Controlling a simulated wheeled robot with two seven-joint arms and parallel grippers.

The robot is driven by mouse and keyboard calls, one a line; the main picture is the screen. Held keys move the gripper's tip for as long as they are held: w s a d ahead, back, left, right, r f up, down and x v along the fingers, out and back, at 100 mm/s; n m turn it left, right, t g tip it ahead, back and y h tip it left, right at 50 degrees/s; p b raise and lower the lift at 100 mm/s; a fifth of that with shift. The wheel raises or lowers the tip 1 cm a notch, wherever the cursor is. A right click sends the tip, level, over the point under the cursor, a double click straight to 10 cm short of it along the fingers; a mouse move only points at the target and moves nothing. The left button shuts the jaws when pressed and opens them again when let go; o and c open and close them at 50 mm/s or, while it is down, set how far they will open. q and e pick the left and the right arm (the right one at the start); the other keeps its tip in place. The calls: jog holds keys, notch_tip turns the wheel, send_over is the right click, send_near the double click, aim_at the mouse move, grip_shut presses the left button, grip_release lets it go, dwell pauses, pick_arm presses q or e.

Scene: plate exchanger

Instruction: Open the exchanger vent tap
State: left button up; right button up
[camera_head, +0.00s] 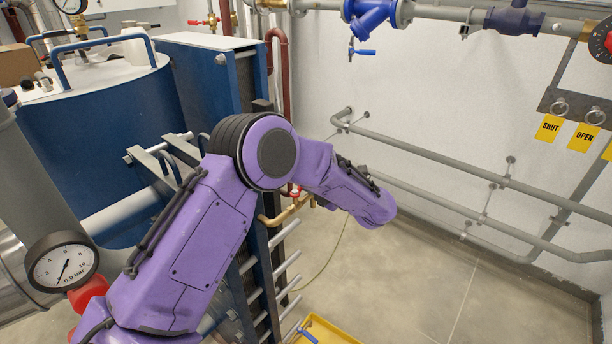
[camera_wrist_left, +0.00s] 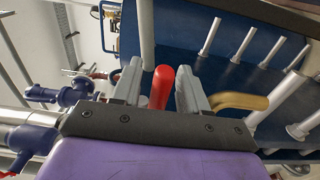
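A small tap with a red handle (camera_head: 295,190) sits on a brass pipe (camera_head: 283,214) at the side of the blue plate exchanger (camera_head: 215,75). My left arm covers part of it in the head view, and the left fingers are hidden there. In the left wrist view the red handle (camera_wrist_left: 162,87) stands between the two grey fingers of my left gripper (camera_wrist_left: 160,82). The fingers are apart, with a gap visible on both sides of the handle. The bent brass pipe (camera_wrist_left: 240,101) shows just right of the fingers. My right gripper is not in view.
Grey wall pipes (camera_head: 440,155) run along the right wall. A blue valve (camera_head: 370,15) is on the overhead pipe. Yellow SHUT (camera_head: 549,128) and OPEN (camera_head: 584,137) tags hang at the right. A yellow tray (camera_head: 325,331) is on the floor. A pressure gauge (camera_head: 62,262) is at the lower left.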

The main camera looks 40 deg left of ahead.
pick_arm(q)
jog(key=d+b, duration=0.2)
jog(key=d, duration=0.8)
jog(key=shift+s+d+b, duration=0.2)
jog(key=shift+s+b, duration=0.05)
jog(key=shift+b, duration=0.05)
